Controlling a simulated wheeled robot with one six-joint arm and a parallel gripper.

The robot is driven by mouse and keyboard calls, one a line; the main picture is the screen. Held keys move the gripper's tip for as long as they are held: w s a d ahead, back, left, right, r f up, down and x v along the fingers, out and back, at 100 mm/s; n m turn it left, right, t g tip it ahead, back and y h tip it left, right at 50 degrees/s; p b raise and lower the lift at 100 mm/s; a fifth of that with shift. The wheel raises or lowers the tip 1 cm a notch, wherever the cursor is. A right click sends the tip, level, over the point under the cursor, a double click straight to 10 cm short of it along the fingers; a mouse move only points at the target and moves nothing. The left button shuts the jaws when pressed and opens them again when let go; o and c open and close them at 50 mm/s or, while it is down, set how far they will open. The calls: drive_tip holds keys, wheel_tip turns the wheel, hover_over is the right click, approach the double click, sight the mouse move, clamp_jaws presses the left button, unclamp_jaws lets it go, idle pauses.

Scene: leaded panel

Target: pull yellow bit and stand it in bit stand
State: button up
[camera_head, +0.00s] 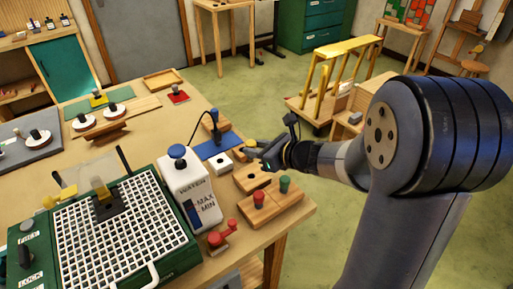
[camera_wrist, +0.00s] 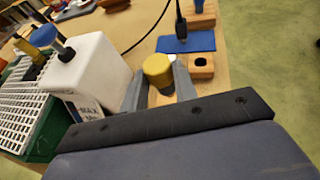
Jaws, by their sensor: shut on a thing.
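The yellow bit (camera_wrist: 158,68) is between the fingers of my gripper (camera_wrist: 161,82), with its round yellow top showing in the wrist view. In the head view my gripper (camera_head: 262,151) is over the right side of the bench, and the yellow bit (camera_head: 251,143) shows at its tip. My gripper is shut on it. The bit's lower end is hidden. A wooden block (camera_head: 246,186) with a dark hole lies in front of the gripper. Beside it, a wooden block (camera_head: 262,215) holds a red bit (camera_head: 258,199) and a green bit (camera_head: 285,184). I cannot tell which block is the bit stand.
A white water container (camera_head: 188,190) with a blue knob stands left of the blocks. A blue mat (camera_head: 211,147) with an upright corded tool (camera_head: 215,120) lies behind. A green machine with a white grid (camera_head: 120,235) fills the front left. The bench's right edge is close.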

drive_tip(key=shift+f+b, duration=2.3)
drive_tip(key=shift+f, duration=0.35)
drive_tip(key=shift+b, duration=0.3)
drive_tip(key=shift+f+b, duration=0.3)
drive_tip(key=shift+b, duration=0.05)
drive_tip(key=shift+s+d+f+b, duration=0.1)
drive_tip(key=shift+f+b, duration=0.2)
drive_tip(key=shift+b, duration=0.55)
idle(3.9)
